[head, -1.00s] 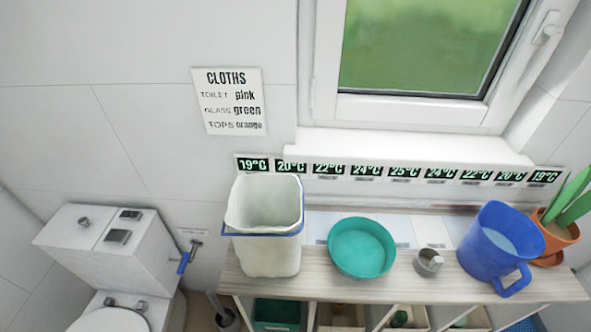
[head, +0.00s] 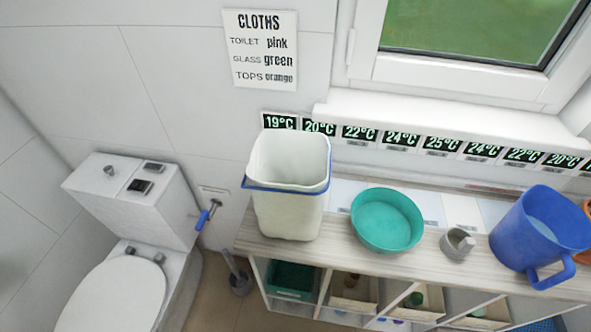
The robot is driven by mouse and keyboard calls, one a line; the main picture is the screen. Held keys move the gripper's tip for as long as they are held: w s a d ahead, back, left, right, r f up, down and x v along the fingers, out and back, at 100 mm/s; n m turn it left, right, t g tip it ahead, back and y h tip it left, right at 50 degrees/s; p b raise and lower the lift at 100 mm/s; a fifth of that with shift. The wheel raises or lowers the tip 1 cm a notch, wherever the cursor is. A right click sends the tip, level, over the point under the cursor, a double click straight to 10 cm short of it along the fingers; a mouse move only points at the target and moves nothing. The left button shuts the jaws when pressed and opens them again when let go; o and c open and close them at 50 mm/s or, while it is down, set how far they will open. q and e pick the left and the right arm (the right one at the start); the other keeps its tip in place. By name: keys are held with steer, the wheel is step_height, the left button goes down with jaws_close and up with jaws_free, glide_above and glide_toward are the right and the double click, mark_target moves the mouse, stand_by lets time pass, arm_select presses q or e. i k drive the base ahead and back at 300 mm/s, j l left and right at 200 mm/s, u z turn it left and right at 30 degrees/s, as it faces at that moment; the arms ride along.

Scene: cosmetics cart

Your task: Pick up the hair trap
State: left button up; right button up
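A small grey cylindrical piece (head: 457,243) with a round opening stands on the wooden shelf top (head: 350,254), between the teal bowl (head: 387,220) and the blue jug (head: 540,236). It may be the hair trap, but I cannot tell for sure at this size. Nothing else in view is clearly a hair trap. Neither of my grippers shows in the head view.
A white bin (head: 288,190) with a blue band stands at the shelf's left end. Open compartments below hold a green box (head: 293,281) and several trays. A toilet (head: 120,290) and toilet brush (head: 240,282) are at left. Some floor shows between toilet and shelf.

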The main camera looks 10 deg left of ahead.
mark_target(456, 244)
steer(key=z, duration=1.25)
